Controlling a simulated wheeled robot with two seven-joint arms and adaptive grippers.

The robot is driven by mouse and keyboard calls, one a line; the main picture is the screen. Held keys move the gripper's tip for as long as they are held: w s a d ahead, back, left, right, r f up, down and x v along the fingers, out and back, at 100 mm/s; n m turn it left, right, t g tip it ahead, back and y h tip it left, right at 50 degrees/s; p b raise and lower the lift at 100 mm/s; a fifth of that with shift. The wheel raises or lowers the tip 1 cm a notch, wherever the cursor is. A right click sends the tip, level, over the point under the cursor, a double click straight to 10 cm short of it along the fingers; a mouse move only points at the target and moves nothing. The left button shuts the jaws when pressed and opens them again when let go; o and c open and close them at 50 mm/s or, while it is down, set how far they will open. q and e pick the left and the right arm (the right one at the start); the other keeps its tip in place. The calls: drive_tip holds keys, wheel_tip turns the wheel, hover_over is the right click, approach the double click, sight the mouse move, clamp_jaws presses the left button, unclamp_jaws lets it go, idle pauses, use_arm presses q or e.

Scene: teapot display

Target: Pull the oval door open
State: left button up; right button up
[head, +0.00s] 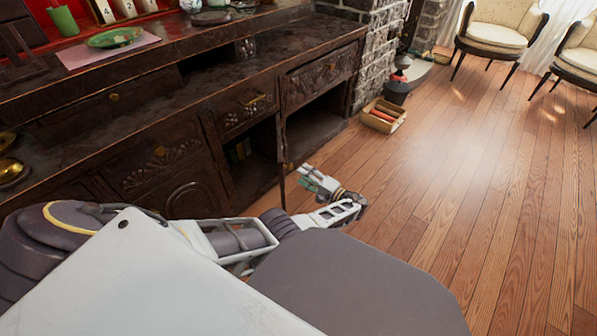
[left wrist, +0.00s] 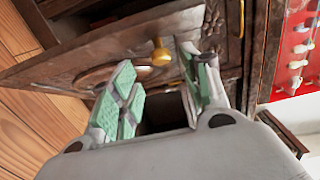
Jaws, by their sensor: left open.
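The dark wooden oval door (left wrist: 65,72) stands swung out from the cabinet in the left wrist view, its carved oval panel and small brass knob (left wrist: 160,54) facing my gripper. In the head view the door (head: 282,163) shows almost edge-on, with dark open compartments on both sides of it. My left gripper (head: 314,180) is just right of the door's lower part. In the left wrist view my left gripper (left wrist: 165,92) is open, green-padded fingers apart. The knob shows beyond and between the fingertips; I cannot tell whether they touch the door. My right gripper is out of view.
The dark sideboard (head: 140,150) runs along the left, with another carved door (head: 190,195) shut. A box (head: 384,115) lies on the floor by the brick wall. Chairs (head: 495,35) stand at the back right. The wooden floor (head: 470,160) is clear.

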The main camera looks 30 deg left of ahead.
use_arm(q)
drive_tip(key=shift+s+d, duration=0.15)
drive_tip(key=shift+d, duration=0.75)
drive_tip(key=shift+s+d, duration=0.2)
drive_tip(key=shift+d, duration=0.7)
drive_tip(key=shift+s+d, duration=0.15)
drive_tip(key=shift+d, duration=0.75)
drive_tip(key=shift+c, duration=0.4)
